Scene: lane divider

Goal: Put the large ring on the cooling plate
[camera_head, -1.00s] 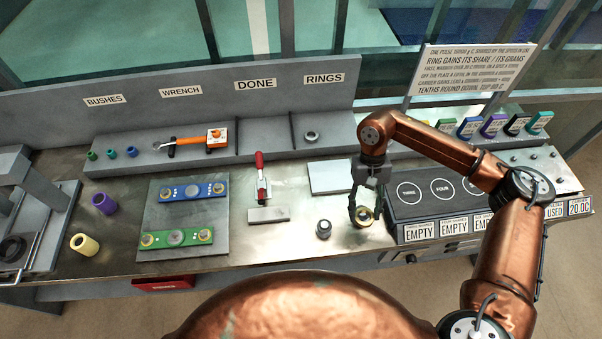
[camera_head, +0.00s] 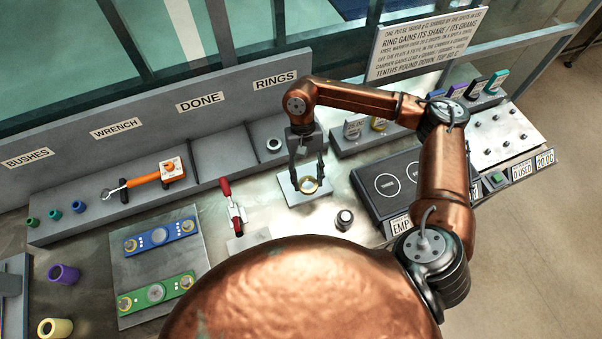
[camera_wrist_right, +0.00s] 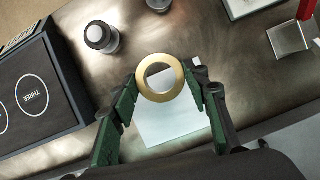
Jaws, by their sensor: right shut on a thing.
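The large ring (camera_head: 310,191) is a flat brass-coloured ring, held level in my right gripper (camera_head: 309,181). The right wrist view shows the brass ring (camera_wrist_right: 160,97) between the two green-padded fingers, which press on its opposite sides. The cooling plate (camera_head: 290,195) is a pale, flat rectangle on the bench. It lies under the ring in the head view. In the wrist view the ring overlaps one edge of the pale plate (camera_wrist_right: 165,128). I cannot tell whether the ring touches the plate. My left gripper is not in view.
A red-handled clamp (camera_head: 232,203) stands left of the plate, and a grey cylinder (camera_head: 344,219) stands to its front right. The dark heater block (camera_head: 380,205) is at the right. A grey ring (camera_head: 274,144) sits in the rack (camera_head: 262,128) behind the plate.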

